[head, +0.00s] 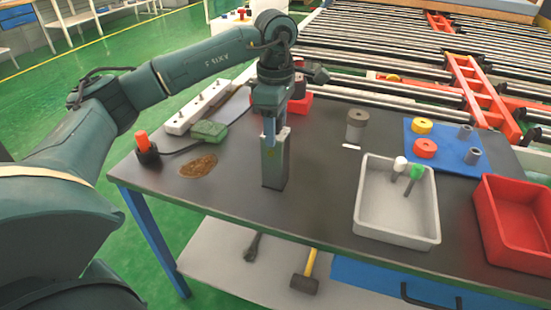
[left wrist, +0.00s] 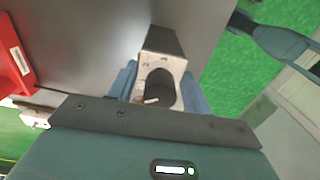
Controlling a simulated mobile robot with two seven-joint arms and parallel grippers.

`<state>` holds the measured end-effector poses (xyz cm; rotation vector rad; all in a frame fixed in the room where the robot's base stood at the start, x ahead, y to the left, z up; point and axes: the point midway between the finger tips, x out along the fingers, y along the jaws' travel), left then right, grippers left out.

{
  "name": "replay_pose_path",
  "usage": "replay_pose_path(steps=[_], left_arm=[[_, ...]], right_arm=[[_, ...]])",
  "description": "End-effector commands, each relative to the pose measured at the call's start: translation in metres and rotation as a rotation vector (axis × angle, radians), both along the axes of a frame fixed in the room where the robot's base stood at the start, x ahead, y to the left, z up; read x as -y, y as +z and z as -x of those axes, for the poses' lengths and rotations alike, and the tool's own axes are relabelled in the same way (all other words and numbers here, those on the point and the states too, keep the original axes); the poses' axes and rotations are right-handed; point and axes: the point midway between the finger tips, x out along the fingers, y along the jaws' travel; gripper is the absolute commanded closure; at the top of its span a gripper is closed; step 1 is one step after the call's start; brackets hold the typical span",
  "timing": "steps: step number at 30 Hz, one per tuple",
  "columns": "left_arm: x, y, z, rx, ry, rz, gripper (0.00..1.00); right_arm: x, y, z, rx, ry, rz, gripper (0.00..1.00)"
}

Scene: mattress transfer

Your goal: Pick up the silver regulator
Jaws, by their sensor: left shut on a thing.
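The silver regulator (head: 274,168) is a tall, narrow grey box with a pale top, upright at the near middle of the dark table (head: 320,205). My left gripper (head: 270,130) comes down from above and is shut on its upper part. I cannot tell whether its base touches the table. In the left wrist view the regulator (left wrist: 163,42) shows a pale top face with a dark rounded opening, between the two blue fingers of my left gripper (left wrist: 158,85). My right gripper is in neither view.
A grey bin (head: 366,222) with a white-topped and a green-topped item stands right, beside a red bin (head: 488,225). A grey cylinder (head: 356,125) stands behind. Left lie a brown patch (head: 198,166), a green block (head: 208,131) and an orange-topped item (head: 143,142).

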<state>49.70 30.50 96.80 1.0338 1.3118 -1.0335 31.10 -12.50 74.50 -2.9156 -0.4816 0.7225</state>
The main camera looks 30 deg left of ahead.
Motion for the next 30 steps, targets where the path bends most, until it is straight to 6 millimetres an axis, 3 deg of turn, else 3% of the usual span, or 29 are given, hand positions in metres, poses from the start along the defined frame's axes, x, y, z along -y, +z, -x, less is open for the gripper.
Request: replay_pose_path(steps=[12,26,30], left_arm=[[0.000,0.000,0.000,0.000,-0.001,0.001,1.00],[0.000,0.003,-0.001,0.005,-0.001,0.002,1.00],[0.001,0.012,-0.001,0.008,0.000,0.002,1.00]], right_arm=[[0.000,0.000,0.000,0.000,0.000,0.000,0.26],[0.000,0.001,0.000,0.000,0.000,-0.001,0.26],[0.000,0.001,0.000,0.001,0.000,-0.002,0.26]])
